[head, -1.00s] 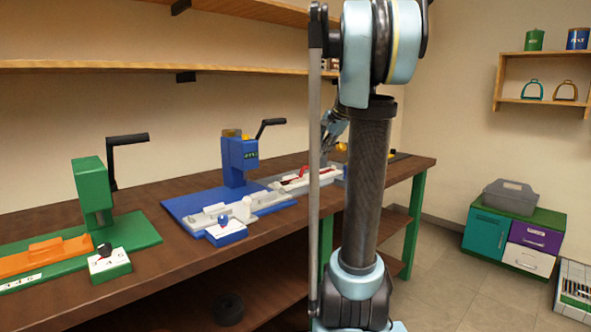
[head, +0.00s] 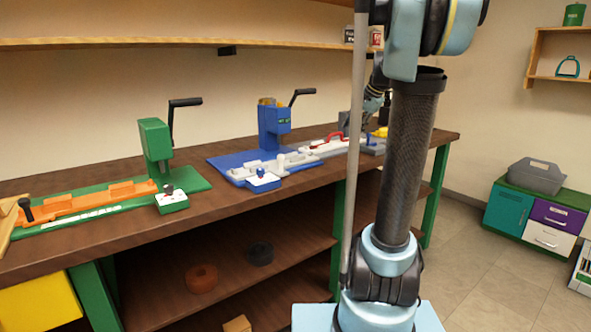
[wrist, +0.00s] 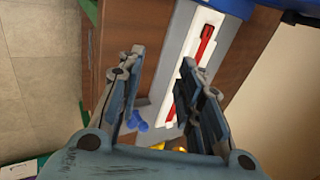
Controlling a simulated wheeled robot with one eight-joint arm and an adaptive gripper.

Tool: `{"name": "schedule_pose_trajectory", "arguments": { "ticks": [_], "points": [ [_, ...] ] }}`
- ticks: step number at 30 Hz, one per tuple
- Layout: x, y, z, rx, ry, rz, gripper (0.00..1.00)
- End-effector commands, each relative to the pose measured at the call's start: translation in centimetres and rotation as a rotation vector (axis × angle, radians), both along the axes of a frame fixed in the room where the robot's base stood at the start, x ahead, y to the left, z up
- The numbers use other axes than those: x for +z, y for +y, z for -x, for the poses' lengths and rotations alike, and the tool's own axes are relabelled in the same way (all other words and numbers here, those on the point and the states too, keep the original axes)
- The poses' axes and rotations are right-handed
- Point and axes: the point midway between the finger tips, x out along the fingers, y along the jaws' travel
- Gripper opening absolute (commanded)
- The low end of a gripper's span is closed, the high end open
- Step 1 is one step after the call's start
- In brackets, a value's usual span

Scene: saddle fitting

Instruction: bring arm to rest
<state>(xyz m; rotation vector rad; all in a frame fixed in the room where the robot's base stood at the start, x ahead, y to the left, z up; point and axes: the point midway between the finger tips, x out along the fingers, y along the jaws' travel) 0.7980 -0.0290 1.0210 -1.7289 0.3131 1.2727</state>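My gripper (wrist: 160,75) is open in the wrist view, with its two fingers apart and nothing between them. Beyond the fingers lie the bench edge and a pale fixture with a red handle (wrist: 205,45). In the head view my arm stands upright in front of the bench, and its far end is mostly hidden behind the upper arm. The workbench (head: 235,206) runs along the wall. The red-handled fixture (head: 335,143) sits on it, just left of my arm.
A green press (head: 155,143) and a blue press (head: 272,125) stand on the bench. A cabinet with a grey toolbox (head: 536,177) on top stands at the right. Floor between the bench and cabinet is clear. A shelf (head: 150,43) runs above the bench.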

Motion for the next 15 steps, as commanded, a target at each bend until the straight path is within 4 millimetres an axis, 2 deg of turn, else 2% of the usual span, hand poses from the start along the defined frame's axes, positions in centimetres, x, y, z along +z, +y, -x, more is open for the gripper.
{"name": "schedule_pose_trajectory", "arguments": {
  "ticks": [8,11,15],
  "points": [
    [-1.7,1.7,4.5,0.090,0.003,0.068,0.33],
    [-2.7,2.2,6.7,0.132,0.006,0.101,0.33],
    [-4.8,3.1,10.9,0.217,0.013,0.162,0.33]
  ]
}}
